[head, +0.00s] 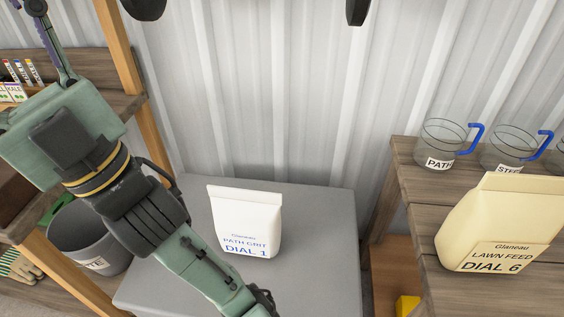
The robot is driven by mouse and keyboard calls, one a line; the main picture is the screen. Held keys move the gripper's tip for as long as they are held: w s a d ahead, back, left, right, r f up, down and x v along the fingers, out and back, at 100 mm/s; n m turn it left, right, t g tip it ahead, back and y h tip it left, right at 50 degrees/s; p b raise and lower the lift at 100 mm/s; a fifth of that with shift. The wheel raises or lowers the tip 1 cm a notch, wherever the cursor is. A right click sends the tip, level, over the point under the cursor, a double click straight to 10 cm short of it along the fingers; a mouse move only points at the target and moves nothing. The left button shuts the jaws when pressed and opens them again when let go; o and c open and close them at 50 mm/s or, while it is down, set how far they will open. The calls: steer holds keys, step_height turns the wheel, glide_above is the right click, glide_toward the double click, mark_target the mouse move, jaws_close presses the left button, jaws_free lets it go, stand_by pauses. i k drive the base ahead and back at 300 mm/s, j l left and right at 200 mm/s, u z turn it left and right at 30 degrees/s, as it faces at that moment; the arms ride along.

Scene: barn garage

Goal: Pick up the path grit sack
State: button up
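The path grit sack (246,222) is a white upright bag with a folded top. It is labelled "PATH GRIT" and "DIAL 1" in blue. It stands on a grey flat-topped surface (318,215) in the middle of the head view, with its label facing me. My arm crosses the left side and runs down to the bottom edge, passing in front of the grey surface and near the sack's lower left. My gripper's fingertips are not visible, so its state does not show.
A cream "LAWN FEED DIAL 6" sack (497,228) and clear jugs with blue handles (441,143) stand on a wooden bench (408,181) at right. A grey bucket (85,235) is at left behind my arm. Corrugated wall (280,90) closes the back.

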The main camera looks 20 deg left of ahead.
mark_target(247, 222)
steer(key=i+l+u, duration=0.15)
steer(key=l+u, duration=0.25)
steer(key=i+l+u, duration=0.1)
steer(key=l+u, duration=0.7)
steer(key=i+l, duration=0.05)
steer(key=l, duration=0.05)
